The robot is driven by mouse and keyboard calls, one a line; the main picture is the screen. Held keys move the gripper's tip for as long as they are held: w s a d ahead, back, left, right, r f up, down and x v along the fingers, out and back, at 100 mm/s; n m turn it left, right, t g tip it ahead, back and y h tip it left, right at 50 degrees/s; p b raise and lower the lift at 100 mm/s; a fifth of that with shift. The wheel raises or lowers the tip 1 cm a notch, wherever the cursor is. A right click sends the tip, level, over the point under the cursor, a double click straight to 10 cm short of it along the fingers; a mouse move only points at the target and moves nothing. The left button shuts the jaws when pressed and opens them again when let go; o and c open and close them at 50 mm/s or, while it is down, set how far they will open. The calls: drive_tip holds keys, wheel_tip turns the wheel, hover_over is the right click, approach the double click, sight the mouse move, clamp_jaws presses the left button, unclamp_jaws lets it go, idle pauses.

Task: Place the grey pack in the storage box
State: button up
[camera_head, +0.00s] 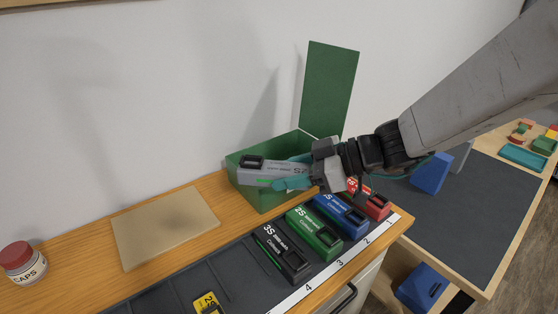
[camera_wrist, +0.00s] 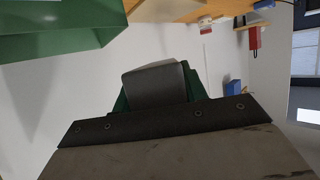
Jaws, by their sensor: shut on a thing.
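The grey pack (camera_head: 262,172) has a black connector end, green trim and upside-down lettering. My gripper (camera_head: 292,181), with teal fingers, is shut on it. In the head view the pack lies across the opening of the green storage box (camera_head: 262,197), lengthwise to the left; I cannot tell its height above the rim. The box stands against the wall with its green lid (camera_head: 330,88) raised. The gripper covers part of the pack and the box's right side. The box also shows in the wrist view (camera_wrist: 60,45), at the upper left.
Black (camera_head: 285,262), green (camera_head: 315,235), blue (camera_head: 341,214) and red (camera_head: 376,204) packs sit in numbered slots in front of the box. A yellow pack (camera_head: 207,303) is at the bottom edge. A tan mat (camera_head: 165,225) lies bare to the left, beside a CAPS jar (camera_head: 22,263).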

drive_tip(key=w+a+f, duration=0.1)
drive_tip(key=w+f, duration=0.1)
drive_tip(key=w, duration=0.5)
drive_tip(key=w+a+f, duration=0.1)
drive_tip(key=w+f, duration=0.2)
drive_tip(key=w, duration=0.5)
drive_tip(key=shift+a, duration=0.35)
drive_tip(key=shift+w+f, duration=0.1)
drive_tip(key=shift+f, duration=0.4)
drive_tip(key=o, duration=1.2)
drive_tip(key=v, duration=0.6)
drive_tip(key=r+v, duration=0.1)
drive_tip(key=v, duration=0.5)
drive_tip(key=shift+r, duration=0.15)
